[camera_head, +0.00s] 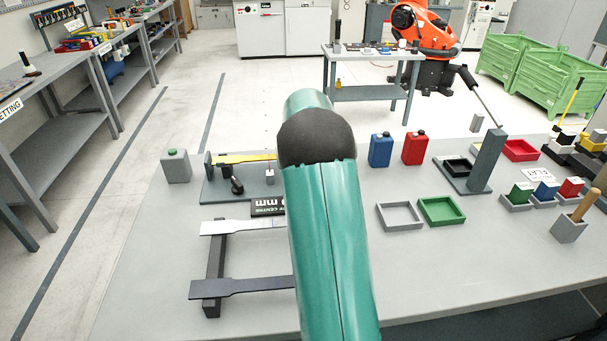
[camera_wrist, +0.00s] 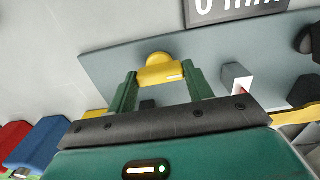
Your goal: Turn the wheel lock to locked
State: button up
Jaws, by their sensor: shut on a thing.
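In the wrist view, a yellow block with a rounded yellow end (camera_wrist: 158,68), apparently the wheel lock, stands at the grey base plate (camera_wrist: 110,62). My gripper (camera_wrist: 160,78) has its two green fingers on either side of this yellow piece and is shut on it. No lock marking is readable, so I cannot tell its setting. In the head view, my teal arm hides the gripper and the yellow piece. The left part of the base plate (camera_head: 214,190) shows there, with a yellow bar (camera_head: 238,159) and a black handle (camera_head: 236,185).
A small grey post (camera_wrist: 237,77) stands right of the fingers in the wrist view. A dark label plate (camera_head: 266,207) and a rack with flat specimens (camera_head: 240,288) lie nearer. Blue (camera_head: 381,150) and red (camera_head: 414,148) canisters stand right of my arm. The table's front middle-right is clear.

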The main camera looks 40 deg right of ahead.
jog(key=o, duration=1)
notch_tip(320, 180, up, 14)
dwell(0.3)
